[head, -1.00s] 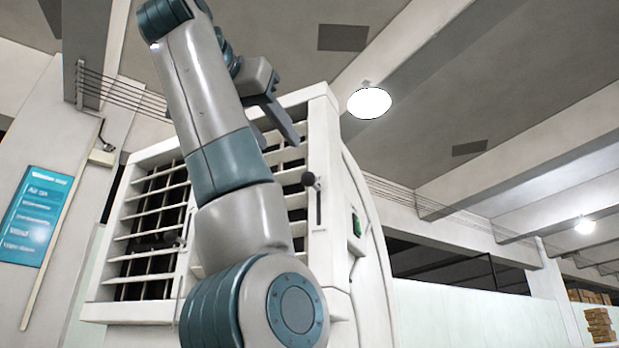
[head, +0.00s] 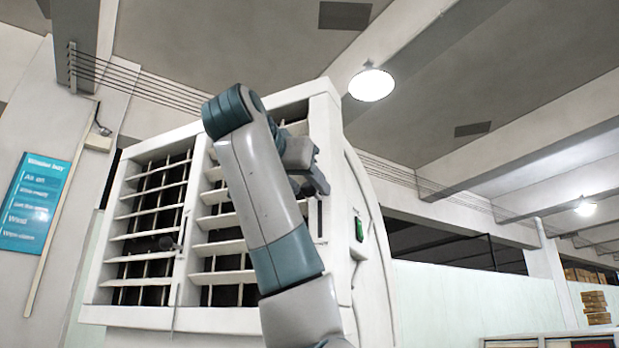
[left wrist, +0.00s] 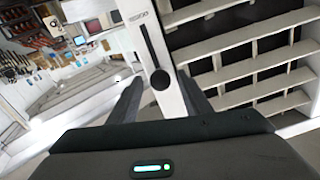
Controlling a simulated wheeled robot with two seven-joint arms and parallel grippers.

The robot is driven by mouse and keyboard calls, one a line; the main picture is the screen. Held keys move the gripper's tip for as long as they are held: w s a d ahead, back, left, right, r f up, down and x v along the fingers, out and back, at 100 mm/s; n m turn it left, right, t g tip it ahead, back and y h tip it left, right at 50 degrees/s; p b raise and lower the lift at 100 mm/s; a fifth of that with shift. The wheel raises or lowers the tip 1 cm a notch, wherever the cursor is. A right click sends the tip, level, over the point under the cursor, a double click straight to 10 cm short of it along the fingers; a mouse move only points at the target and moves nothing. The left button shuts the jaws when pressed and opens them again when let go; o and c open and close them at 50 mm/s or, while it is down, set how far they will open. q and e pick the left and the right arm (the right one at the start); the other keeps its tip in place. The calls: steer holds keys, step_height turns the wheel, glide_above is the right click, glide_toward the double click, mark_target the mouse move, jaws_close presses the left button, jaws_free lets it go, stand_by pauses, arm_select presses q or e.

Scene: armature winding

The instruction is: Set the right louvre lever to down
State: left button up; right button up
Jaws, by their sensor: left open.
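The right louvre lever shows in the left wrist view as a round black knob (left wrist: 160,80) at the near end of a dark slot in a white panel. In the head view my gripper hides this knob; only the lower part of its slot (head: 319,218) shows. My left gripper (head: 315,180) is at the upper part of that slot. It is open, with one finger on each side of the knob in the left wrist view (left wrist: 160,77). I cannot tell whether the fingers touch it. My right gripper is not in view.
The white louvre cabinet (head: 215,318) has slats across its front. A left lever with a black knob (head: 166,243) sits between its two louvre banks. A green switch (head: 359,229) is on the cabinet's right side. A blue sign (head: 35,205) hangs at the left.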

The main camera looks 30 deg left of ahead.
arm_select(q)
steer(key=shift+w+a+p, duration=0.15)
steer(key=shift+w+p, duration=0.15)
steer(key=shift+w, duration=0.7)
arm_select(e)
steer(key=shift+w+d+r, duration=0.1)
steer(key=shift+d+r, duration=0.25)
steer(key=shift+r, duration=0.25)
arm_select(q)
steer(key=shift+c, duration=0.5)
